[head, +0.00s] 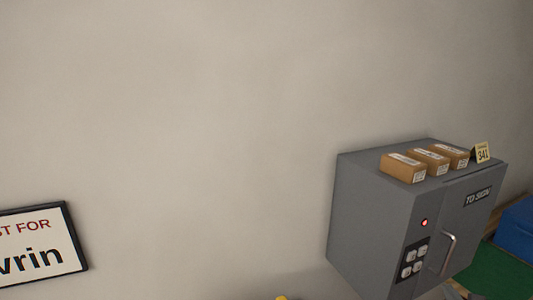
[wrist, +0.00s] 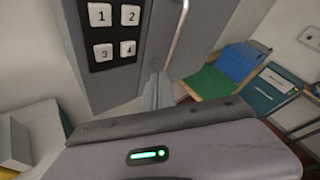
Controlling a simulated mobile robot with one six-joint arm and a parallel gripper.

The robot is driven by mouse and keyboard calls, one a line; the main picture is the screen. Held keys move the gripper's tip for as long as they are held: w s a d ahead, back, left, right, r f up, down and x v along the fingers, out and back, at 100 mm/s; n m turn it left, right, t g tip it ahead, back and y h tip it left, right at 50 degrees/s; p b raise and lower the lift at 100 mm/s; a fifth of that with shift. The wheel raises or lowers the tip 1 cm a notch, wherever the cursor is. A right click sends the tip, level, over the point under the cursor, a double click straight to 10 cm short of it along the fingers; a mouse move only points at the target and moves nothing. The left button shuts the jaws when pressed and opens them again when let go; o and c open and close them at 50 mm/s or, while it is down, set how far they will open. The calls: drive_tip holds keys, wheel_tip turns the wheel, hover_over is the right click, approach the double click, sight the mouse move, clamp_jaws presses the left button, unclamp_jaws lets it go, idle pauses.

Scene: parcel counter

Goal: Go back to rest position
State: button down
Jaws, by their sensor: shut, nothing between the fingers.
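My gripper (wrist: 157,90) shows in the wrist view, with its grey body and green light across the bottom and its narrow fingers pointing up the middle. It is shut and empty. The fingers appear in front of the lower edge of a grey cabinet (wrist: 120,75), just below its handle; I cannot tell whether they touch. In the head view the same cabinet (head: 365,215) is on the right, its door closed, with a keypad (head: 413,258), a red light, a bar handle (head: 449,254) and a "TO SIGN" label. My gripper cannot be made out in the head view.
Several small brown parcels (head: 428,161) and a "341" tag (head: 482,152) sit on the cabinet top. A blue box (head: 517,228) and green surface (head: 503,271) lie at the right. A framed sign (head: 38,245) is at the lower left. The wall between is bare.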

drive_tip(key=w+a+r+n+t+y+b, duration=0.1)
drive_tip(key=w+a+r+n+y, duration=0.15)
drive_tip(key=a, duration=0.45)
drive_tip(key=w+a+r+n+y+b, duration=0.1)
drive_tip(key=a+r+n+y+b, duration=0.1)
drive_tip(key=a+n+y, duration=0.35)
drive_tip(key=s+a+r+n+g+y+b, duration=0.1)
drive_tip(key=s+a+n+g+y, duration=0.15)
drive_tip(key=a, duration=0.65)
drive_tip(key=s+a+n+g+y+b, duration=0.15)
drive_tip(key=a+n, duration=0.25)
drive_tip(key=a, duration=0.5)
drive_tip(key=s+a+f+n+g+b, duration=0.2)
drive_tip(key=s+a+n, duration=0.3)
drive_tip(key=s, duration=0.2)
drive_tip(key=s+a+f+n+g+b, duration=0.2)
drive_tip(key=s+a+n+g, duration=0.1)
drive_tip(key=s+a+n, duration=0.25)
drive_tip(key=s+d+f+n+h+b, duration=0.2)
drive_tip(key=s+d+n+h, duration=0.2)
drive_tip(key=s, duration=0.4)
drive_tip(key=shift+s+d+f+n+h, duration=0.2)
drive_tip(key=shift+d+f+n+h, duration=0.3)
drive_tip(key=shift+d, duration=0.45)
drive_tip(key=shift+r, duration=0.15)
